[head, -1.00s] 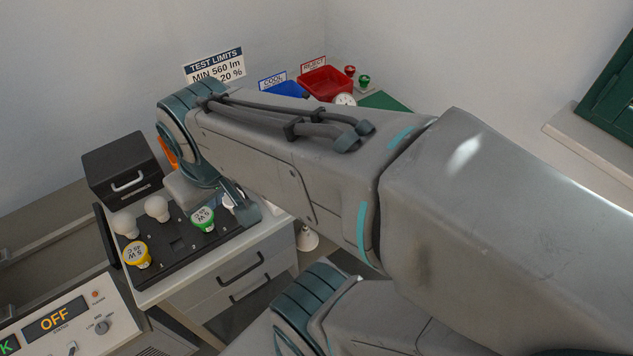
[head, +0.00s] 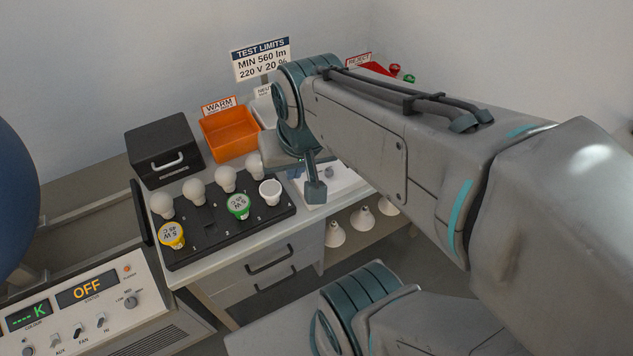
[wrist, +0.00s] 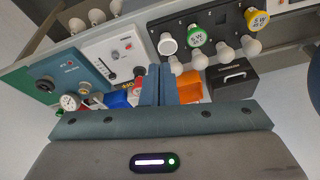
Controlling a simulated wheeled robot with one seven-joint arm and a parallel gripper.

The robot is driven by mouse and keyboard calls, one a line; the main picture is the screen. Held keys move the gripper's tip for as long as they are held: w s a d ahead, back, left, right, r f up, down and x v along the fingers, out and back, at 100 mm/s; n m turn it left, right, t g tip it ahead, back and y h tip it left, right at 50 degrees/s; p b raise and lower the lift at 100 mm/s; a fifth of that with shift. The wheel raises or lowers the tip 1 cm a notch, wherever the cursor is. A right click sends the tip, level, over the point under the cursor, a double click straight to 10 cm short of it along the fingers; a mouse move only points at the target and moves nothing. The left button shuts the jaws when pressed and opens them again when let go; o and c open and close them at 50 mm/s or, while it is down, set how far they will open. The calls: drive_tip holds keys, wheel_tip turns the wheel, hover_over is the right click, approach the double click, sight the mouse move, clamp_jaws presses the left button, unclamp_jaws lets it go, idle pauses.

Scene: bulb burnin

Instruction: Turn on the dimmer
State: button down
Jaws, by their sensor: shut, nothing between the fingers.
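No label reading "dimmer" is legible. A white control panel (wrist: 115,55) with a slider and small knobs lies left of my fingers in the wrist view. In the head view the same white panel (head: 343,180) lies on the bench right of the bulb tray, partly hidden by my gripper. My gripper (head: 316,190) is shut and empty, pointing down over the panel's left side. Its fingers (wrist: 157,85) are together in the wrist view. Contact with the panel cannot be told.
The black bulb tray (head: 215,238) holds several white, green and yellow bulbs. A black box (head: 165,150) and an orange bin (head: 230,130) stand behind it. Lamp cones (head: 362,217) sit below, right.

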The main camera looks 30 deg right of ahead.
drive_tip(key=w+d+f+m+b, duration=0.1)
drive_tip(key=w+d+f+m, duration=0.2)
drive_tip(key=m, duration=0.8)
drive_tip(key=w+d+f+m+g+b, duration=0.1)
drive_tip(key=w+d+f+m, duration=0.3)
drive_tip(key=f+m, duration=0.4)
drive_tip(key=w+d+f+m+b, duration=0.2)
drive_tip(key=w+d+f+m, duration=0.2)
drive_tip(key=m, duration=1)
drive_tip(key=shift+d+f+g+b, duration=0.3)
drive_tip(key=shift+f+b, duration=0.05)
drive_tip(key=shift+f, duration=0.8)
drive_tip(key=shift+s, duration=0.1)
drive_tip(key=f, duration=0.3)
drive_tip(key=w+f+b, duration=0.1)
drive_tip(key=f, duration=0.2)
drive_tip(key=w+f, duration=0.1)
drive_tip(key=f, duration=0.2)
drive_tip(key=shift+f+b, duration=0.4)
drive_tip(key=shift+a, duration=0.1)
